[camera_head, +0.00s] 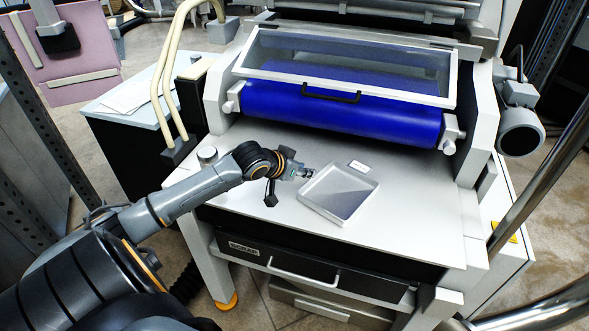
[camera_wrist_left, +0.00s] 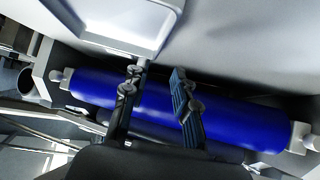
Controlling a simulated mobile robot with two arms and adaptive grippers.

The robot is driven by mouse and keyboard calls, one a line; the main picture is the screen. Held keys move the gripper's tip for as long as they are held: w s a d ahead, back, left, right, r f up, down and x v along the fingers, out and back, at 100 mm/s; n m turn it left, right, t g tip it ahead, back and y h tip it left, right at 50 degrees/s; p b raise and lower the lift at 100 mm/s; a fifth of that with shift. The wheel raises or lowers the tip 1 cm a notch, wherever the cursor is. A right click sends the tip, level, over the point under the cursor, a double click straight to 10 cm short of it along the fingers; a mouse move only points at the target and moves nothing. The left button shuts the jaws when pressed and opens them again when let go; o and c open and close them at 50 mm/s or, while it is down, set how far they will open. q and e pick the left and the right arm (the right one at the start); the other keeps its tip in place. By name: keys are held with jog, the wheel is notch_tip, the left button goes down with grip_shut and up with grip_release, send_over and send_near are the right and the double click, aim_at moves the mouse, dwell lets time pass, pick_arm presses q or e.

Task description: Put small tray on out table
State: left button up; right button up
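The small tray (camera_head: 340,193), a shallow grey-white square tray, lies on the machine's white out table (camera_head: 425,215), right of my left gripper (camera_head: 308,173). In the left wrist view the tray (camera_wrist_left: 125,22) is at the top, with one corner close to the fingertips. My left gripper (camera_wrist_left: 156,78) has its two dark fingers clearly apart, with nothing seen clamped between them. I cannot tell whether a finger touches the tray's wall. My right gripper is not in view.
A blue roller (camera_head: 335,112) under a clear framed guard (camera_head: 350,65) stands behind the table. A small white label (camera_head: 360,166) lies behind the tray. A drawer handle (camera_head: 303,276) is below the table's front edge. The table is clear right of the tray.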

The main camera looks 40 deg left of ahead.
pick_arm(q)
jog(key=shift+v, duration=2.45)
jog(key=shift+d, duration=0.1)
